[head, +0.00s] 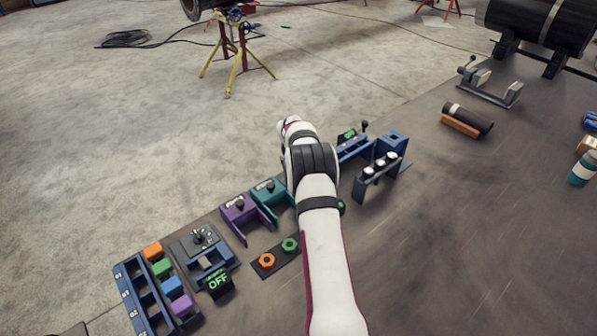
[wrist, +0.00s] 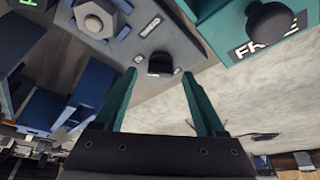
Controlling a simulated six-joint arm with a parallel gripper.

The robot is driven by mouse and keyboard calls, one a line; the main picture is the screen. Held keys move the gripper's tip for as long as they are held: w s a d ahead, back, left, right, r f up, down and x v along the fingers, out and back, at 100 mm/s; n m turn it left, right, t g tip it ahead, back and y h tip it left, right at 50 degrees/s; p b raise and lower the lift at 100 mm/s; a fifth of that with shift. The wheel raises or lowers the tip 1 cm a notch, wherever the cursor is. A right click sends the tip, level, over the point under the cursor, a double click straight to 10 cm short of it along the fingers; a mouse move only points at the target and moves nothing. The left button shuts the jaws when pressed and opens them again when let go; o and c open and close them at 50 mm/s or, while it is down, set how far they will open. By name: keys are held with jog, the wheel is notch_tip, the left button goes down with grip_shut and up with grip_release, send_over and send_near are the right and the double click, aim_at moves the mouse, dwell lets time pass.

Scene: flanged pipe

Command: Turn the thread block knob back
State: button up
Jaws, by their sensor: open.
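In the wrist view, my gripper (wrist: 158,73) is open, with its two teal fingers spread apart. A small black knob (wrist: 160,63) on a grey block (wrist: 190,45) shows in line with the gap between the fingertips. I cannot tell whether the fingers reach around it or stop short of it. The grey block also carries a large hex nut (wrist: 95,17) and a small label. I take this to be the thread block. In the head view my arm hides the gripper and this block.
Beside it stands a teal block (wrist: 225,25) with a larger black knob and a partly covered label; it also shows in the head view (head: 272,197). A purple block (head: 238,213) is to its left. Blue fixtures (head: 392,143) stand right of my arm.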

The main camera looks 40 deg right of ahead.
jog(key=shift+w+d+f, duration=0.1)
jog(key=shift+d+f, duration=0.05)
jog(key=shift+f, duration=0.25)
grip_shut()
jog(key=shift+n, duration=0.3)
jog(key=n+y, duration=0.1)
jog(key=n, duration=0.1)
jog(key=n+t, duration=0.1)
jog(key=n, duration=0.1)
jog(key=shift+d+n+y, duration=0.1)
jog(key=shift+n+y, duration=0.2)
jog(key=shift+y, duration=0.1)
jog(key=shift+d+n+t+y, duration=0.1)
jog(key=shift+n+t+y, duration=0.45)
jog(key=shift+n, duration=1.65)
jog(key=shift+g+y, duration=0.25)
jog(key=shift+y, duration=0.1)
